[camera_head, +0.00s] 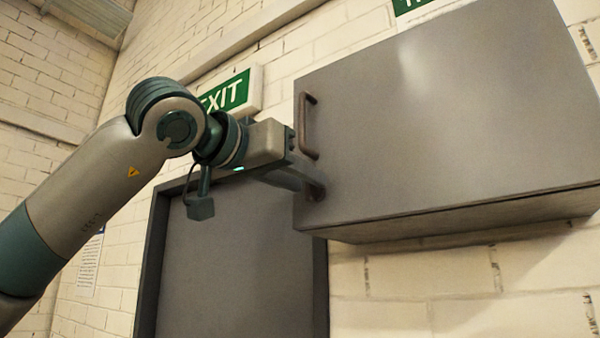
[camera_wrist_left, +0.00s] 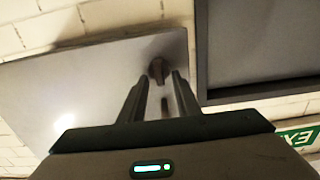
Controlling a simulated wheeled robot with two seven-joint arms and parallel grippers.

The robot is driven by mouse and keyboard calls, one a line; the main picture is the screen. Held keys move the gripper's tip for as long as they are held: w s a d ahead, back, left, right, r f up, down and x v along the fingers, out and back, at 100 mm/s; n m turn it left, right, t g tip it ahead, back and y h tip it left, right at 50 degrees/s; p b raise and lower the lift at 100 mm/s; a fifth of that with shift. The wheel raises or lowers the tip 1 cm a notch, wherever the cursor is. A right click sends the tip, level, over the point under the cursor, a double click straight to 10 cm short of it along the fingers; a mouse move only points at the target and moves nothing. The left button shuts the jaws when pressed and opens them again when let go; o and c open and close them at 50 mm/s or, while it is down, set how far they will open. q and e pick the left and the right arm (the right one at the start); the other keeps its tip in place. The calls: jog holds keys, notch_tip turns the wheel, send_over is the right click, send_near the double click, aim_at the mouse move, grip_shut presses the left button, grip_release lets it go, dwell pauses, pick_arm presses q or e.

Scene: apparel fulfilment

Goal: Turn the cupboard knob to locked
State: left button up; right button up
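The grey wall cupboard (camera_head: 440,110) is closed, with a dark bar handle (camera_head: 308,126) near its left edge. A small dark knob (camera_head: 317,191) sits below the handle, near the lower left corner of the door. My left gripper (camera_head: 312,188) is at the knob, and its fingers partly hide it. In the left wrist view the two fingers (camera_wrist_left: 160,78) are apart, with the knob (camera_wrist_left: 157,69) in line with the gap at their tips. I see no clear contact. My right gripper is out of view.
A grey door (camera_head: 235,265) in a dark frame stands below and left of the cupboard. A green EXIT sign (camera_head: 229,93) is on the brick wall behind my left wrist. Another green sign (camera_head: 408,6) is above the cupboard. Free space lies in front of the cupboard door.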

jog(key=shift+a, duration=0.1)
pick_arm(q)
grip_shut()
jog(key=shift+n, duration=0.3)
jog(key=n+b, duration=0.1)
jog(key=n, duration=0.2)
jog(key=shift+w+a+f, duration=0.1)
jog(key=shift+a, duration=0.05)
jog(key=shift+w+a+f+n+b, duration=0.15)
jog(key=shift+n+b, duration=0.95)
jog(key=shift+n, duration=1.35)
jog(key=shift+f+n+b, duration=0.1)
jog(key=shift+n+b, duration=1)
jog(key=shift+n, duration=1.3)
jog(key=shift+w+a+f+n+b, duration=0.15)
jog(key=shift+n+b, duration=0.95)
jog(key=shift+n, duration=1.35)
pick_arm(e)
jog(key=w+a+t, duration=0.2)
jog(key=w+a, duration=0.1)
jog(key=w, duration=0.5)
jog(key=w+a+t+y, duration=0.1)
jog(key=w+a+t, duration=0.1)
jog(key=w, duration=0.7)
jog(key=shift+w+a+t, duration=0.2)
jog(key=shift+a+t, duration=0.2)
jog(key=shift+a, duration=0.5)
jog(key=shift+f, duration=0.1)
